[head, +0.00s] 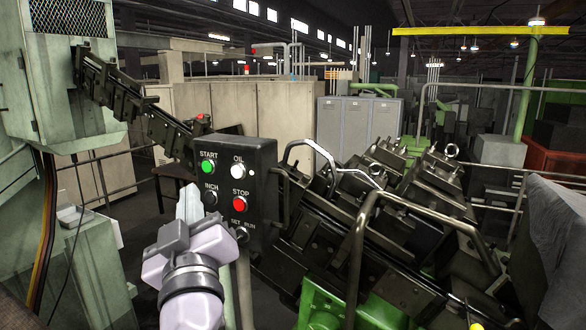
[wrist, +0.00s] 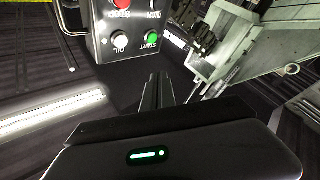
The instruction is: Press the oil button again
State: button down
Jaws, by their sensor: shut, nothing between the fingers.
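The black control box (head: 258,170) stands on a post near the middle of the head view. Its white OIL button (head: 238,171) is at the upper right of its face, beside the green START button (head: 208,166). The red STOP button (head: 239,204) is below OIL. My gripper (head: 189,190) is shut and empty, to the lower left of the OIL button and in front of the box's left edge. In the wrist view the box appears upside down, with the OIL button (wrist: 119,39) up and left of my shut fingertips (wrist: 154,78), visibly apart from them.
A dark INCH button (head: 210,198) and a SET/RUN selector (head: 241,234) are on the same box, close to my gripper. Bent metal rails (head: 357,255) and dark machinery stand right of it. A pale green machine housing (head: 65,85) is at left.

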aim_at(228, 181)
jog(key=shift+w+d+p, duration=0.2)
jog(key=shift+w+d, duration=0.35)
jog(key=shift+w, duration=0.8)
jog(key=shift+w+d+p, duration=0.15)
jog(key=shift+w+d, duration=0.4)
jog(key=shift+w, duration=0.75)
jog(key=shift+w+d+p, duration=0.2)
jog(key=shift+w+d, duration=0.35)
jog(key=shift+w, duration=0.8)
jog(key=shift+w, duration=0.1)
jog(key=shift+w+d+b, duration=0.15)
jog(key=shift+w+b, duration=0.15)
jog(key=shift+b, duration=0.25)
